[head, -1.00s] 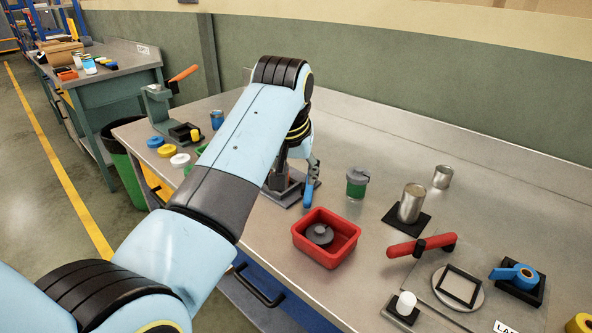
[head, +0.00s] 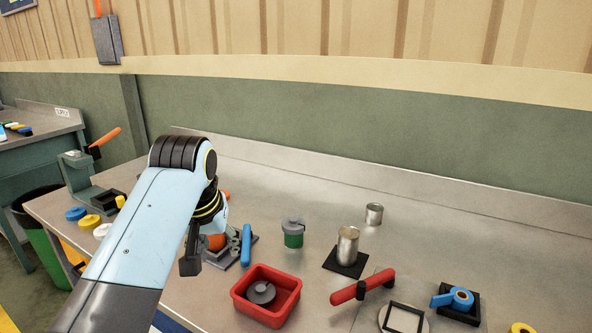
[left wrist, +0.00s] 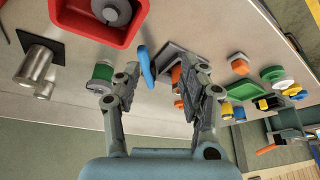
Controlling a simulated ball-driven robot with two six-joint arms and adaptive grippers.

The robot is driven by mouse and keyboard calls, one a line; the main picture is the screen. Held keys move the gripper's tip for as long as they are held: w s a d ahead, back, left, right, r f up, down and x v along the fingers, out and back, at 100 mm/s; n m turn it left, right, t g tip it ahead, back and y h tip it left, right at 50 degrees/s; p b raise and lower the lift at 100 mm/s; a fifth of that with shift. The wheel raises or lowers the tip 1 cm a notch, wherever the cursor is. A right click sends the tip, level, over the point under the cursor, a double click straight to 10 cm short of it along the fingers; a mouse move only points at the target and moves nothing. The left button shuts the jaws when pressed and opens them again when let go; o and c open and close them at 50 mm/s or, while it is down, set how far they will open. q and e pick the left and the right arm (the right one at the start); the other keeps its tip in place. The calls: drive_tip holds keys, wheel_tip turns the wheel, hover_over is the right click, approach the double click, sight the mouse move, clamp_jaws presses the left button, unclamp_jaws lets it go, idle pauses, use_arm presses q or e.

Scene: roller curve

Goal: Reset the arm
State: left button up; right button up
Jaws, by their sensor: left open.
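My left arm comes in from the left, with its left gripper (head: 213,256) pointing down over the workbench (head: 330,190). In the left wrist view the two dark fingers stand wide apart, with nothing between their tips. A blue handle (left wrist: 146,66) shows beyond the gap between them, and also in the head view (head: 247,245). A grey stand with an orange part (left wrist: 177,74) is partly hidden behind one finger. A green jar with a grey lid (head: 293,233) stands to the right of the gripper. My right gripper is not in view.
A red bin (head: 267,296) holds a grey knobbed part. A metal can (head: 347,246) stands on a black pad, with a smaller can (head: 374,214) behind. The back right of the bench is clear.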

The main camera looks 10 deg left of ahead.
use_arm(q)
drive_tip(key=s+a+f, duration=0.2)
drive_tip(key=s+a, duration=0.1)
drive_tip(key=s, duration=0.5)
drive_tip(key=s+a+f, duration=0.2)
drive_tip(key=s+a, duration=0.2)
drive_tip(key=s, duration=0.3)
drive_tip(key=s+a+r+m, duration=0.1)
drive_tip(key=s+r+m, duration=0.15)
drive_tip(key=s, duration=1.45)
wheel_tip(320, 180, down, 35)
drive_tip(key=s+a+g+b, duration=0.1)
drive_tip(key=a+g+b, duration=0.15)
drive_tip(key=b, duration=0.65)
drive_tip(key=s+f+b, duration=0.3)
drive_tip(key=s+f, duration=0.6)
drive_tip(key=f, duration=0.2)
drive_tip(key=s+a+f+b, duration=0.1)
drive_tip(key=s+f+b, duration=0.3)
drive_tip(key=s+f, duration=0.6)
wheel_tip(320, 180, down, 2)
drive_tip(key=shift+f+n+g, duration=0.15)
drive_tip(key=shift+n+g, duration=0.3)
